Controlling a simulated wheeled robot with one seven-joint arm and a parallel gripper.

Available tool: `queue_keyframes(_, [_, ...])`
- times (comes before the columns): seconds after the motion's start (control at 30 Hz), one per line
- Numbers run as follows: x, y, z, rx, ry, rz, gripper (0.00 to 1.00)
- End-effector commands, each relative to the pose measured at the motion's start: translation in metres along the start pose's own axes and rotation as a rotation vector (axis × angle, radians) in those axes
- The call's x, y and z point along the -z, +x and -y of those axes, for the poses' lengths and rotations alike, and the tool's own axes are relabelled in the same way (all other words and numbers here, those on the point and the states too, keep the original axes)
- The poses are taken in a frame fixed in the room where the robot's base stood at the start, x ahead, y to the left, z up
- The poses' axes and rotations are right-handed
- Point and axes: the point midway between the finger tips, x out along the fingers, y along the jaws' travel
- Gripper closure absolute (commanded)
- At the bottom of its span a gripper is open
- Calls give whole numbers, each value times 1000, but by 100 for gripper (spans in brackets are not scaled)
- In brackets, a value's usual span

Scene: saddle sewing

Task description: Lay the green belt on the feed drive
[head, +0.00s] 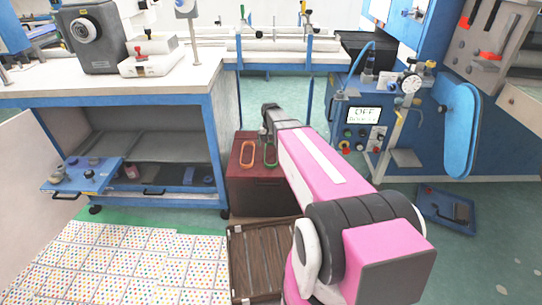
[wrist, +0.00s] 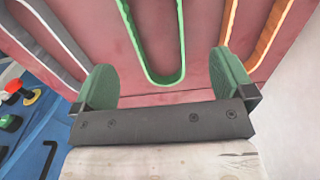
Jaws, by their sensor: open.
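The green belt (head: 270,155) lies as a long loop on top of a dark red box (head: 255,190) below the front of my arm. In the wrist view the rounded end of the green belt (wrist: 166,81) shows between the two green fingers of my gripper (wrist: 166,76). The gripper is open, with a wide gap on each side of the belt, and holds nothing. I cannot tell its exact height above the box. My arm may hide part of the box in the head view. I cannot make out for sure which part is the feed drive.
An orange belt (head: 248,154) lies left of the green one. A grey belt (wrist: 50,35) shows in the wrist view. A blue machine (head: 365,125) with a display reading OFF stands right. A workbench (head: 150,80) stands left. A wooden-slatted crate (head: 255,265) lies in front.

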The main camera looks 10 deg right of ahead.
Motion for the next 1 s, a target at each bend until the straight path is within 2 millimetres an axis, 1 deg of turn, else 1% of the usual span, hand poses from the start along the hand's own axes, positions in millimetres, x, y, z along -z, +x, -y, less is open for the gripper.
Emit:
queue_keyframes(0.03, [1, 8, 0, 0, 0, 2, 0])
queue_keyframes(0.1, [1, 14, 0, 0, 0, 1, 0])
queue_keyframes(0.27, [2, 22, -1, 0, 0, 0, 0])
queue_keyframes(0.33, [3, 29, -2, 0, 0, 1, 0])
queue_keyframes(0.47, [8, 46, -4, 0, 0, 1, 0])
queue_keyframes(0.6, [7, 64, -4, 0, 0, 1, 0])
queue_keyframes(0.7, [7, 69, -4, 0, 0, 0, 0])
queue_keyframes(0.87, [7, 68, -4, 0, 0, -1, 0])
queue_keyframes(0.9, [7, 68, -4, 0, 0, 0, 6])
queue_keyframes(0.97, [7, 68, -4, 0, 0, 0, 26])
queue_keyframes(1.0, [7, 68, -4, 0, 0, 0, 39])
